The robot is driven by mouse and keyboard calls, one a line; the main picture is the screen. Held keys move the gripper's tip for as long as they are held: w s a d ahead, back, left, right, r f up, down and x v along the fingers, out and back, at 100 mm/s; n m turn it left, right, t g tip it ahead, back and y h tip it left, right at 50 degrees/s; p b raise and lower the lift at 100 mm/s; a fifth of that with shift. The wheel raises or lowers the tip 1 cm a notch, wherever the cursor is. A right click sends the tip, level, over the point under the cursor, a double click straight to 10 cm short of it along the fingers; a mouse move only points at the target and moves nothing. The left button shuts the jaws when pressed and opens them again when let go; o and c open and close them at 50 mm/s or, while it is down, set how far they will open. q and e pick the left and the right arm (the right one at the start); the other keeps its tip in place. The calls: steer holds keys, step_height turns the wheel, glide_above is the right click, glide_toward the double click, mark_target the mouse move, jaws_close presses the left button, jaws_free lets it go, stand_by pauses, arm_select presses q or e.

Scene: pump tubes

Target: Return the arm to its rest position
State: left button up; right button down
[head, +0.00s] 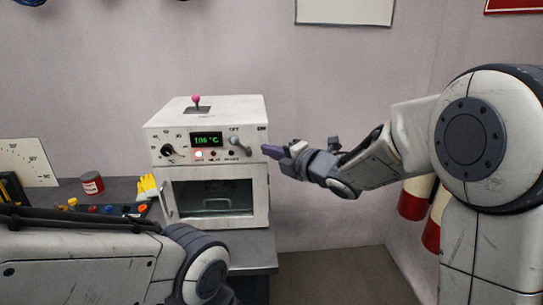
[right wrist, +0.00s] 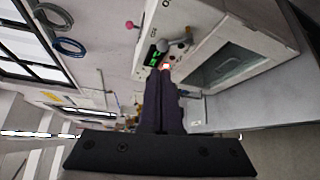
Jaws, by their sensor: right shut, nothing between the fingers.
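My right arm reaches in from the right in the head view. Its right gripper (head: 272,151) is shut and empty, just right of the front control panel of a white oven-like machine (head: 262,190). In the right wrist view the two dark fingers of the right gripper (right wrist: 162,74) lie together and point toward the panel of the machine (right wrist: 213,30). I cannot tell whether the fingertips touch it. My left arm crosses the lower left of the head view, and its gripper is out of view.
The machine has a lit green display (head: 207,140), a lever switch (head: 240,143) and a pink-knobbed lever (head: 196,99) on top. A red can (head: 92,184) and yellow gloves (head: 146,187) are on the counter to its left. Red-and-white cylinders (head: 413,197) stand behind my right arm.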

steer(key=s+f+m+g+h, duration=0.3)
steer(key=s+f+m+g, duration=0.1)
steer(key=s, duration=0.8)
steer(key=s+d+f+m+g+h, duration=0.1)
steer(key=s+f+m+g, duration=0.3)
steer(key=s+m, duration=0.5)
steer(key=s+f+m+g+h, duration=0.4)
steer(key=s+f+m, duration=0.3)
steer(key=s, duration=0.9)
steer(key=shift+s+d+f+g+h, duration=0.3)
steer(key=shift+s+f+g, duration=0.1)
steer(key=shift+g, duration=0.2)
